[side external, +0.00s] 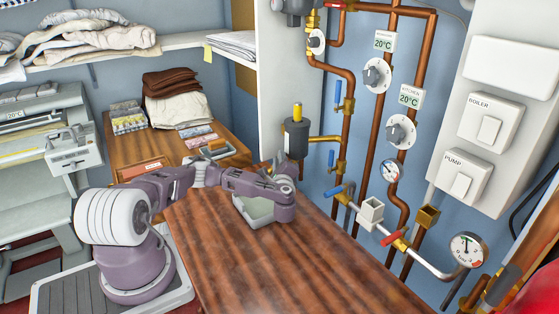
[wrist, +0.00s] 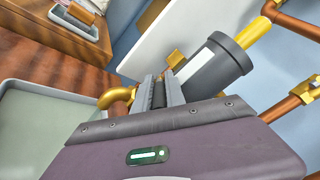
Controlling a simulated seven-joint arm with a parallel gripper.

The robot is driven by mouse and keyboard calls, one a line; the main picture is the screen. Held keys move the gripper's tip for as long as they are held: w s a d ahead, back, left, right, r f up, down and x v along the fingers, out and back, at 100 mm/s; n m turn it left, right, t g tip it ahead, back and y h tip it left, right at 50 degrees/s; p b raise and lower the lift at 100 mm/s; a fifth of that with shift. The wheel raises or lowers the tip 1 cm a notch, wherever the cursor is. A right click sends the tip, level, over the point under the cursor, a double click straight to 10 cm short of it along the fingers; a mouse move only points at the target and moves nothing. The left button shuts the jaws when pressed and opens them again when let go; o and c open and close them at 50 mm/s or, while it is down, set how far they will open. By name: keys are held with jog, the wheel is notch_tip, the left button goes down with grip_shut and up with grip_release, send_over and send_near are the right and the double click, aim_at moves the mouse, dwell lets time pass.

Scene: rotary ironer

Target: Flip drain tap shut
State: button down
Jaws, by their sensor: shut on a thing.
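The brass drain tap shows in the wrist view as a curved spout (wrist: 117,98) left of my fingers, under the grey canister (wrist: 215,66). A small brass piece (wrist: 177,58) shows just beyond the fingertips. My gripper (wrist: 160,88) is shut on the tap; its two dark fingers hide the part between them. In the side view my gripper (side external: 285,168) is at the foot of the grey canister (side external: 297,140), and my wrist hides the tap. A shallow pale tray (side external: 258,213) sits on the wooden top below; its rim also shows in the wrist view (wrist: 60,86).
Copper pipes (side external: 382,120) with blue and red levers, dials and gauges line the wall right of my gripper. The wooden worktop (side external: 290,270) is clear in front. Folded cloths (side external: 178,110) and small boxes stand on the table behind.

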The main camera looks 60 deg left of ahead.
jog(key=shift+f, duration=0.1)
jog(key=c, duration=1.7)
grip_release()
notch_tip(320, 180, up, 10)
jog(key=shift+r, duration=0.1)
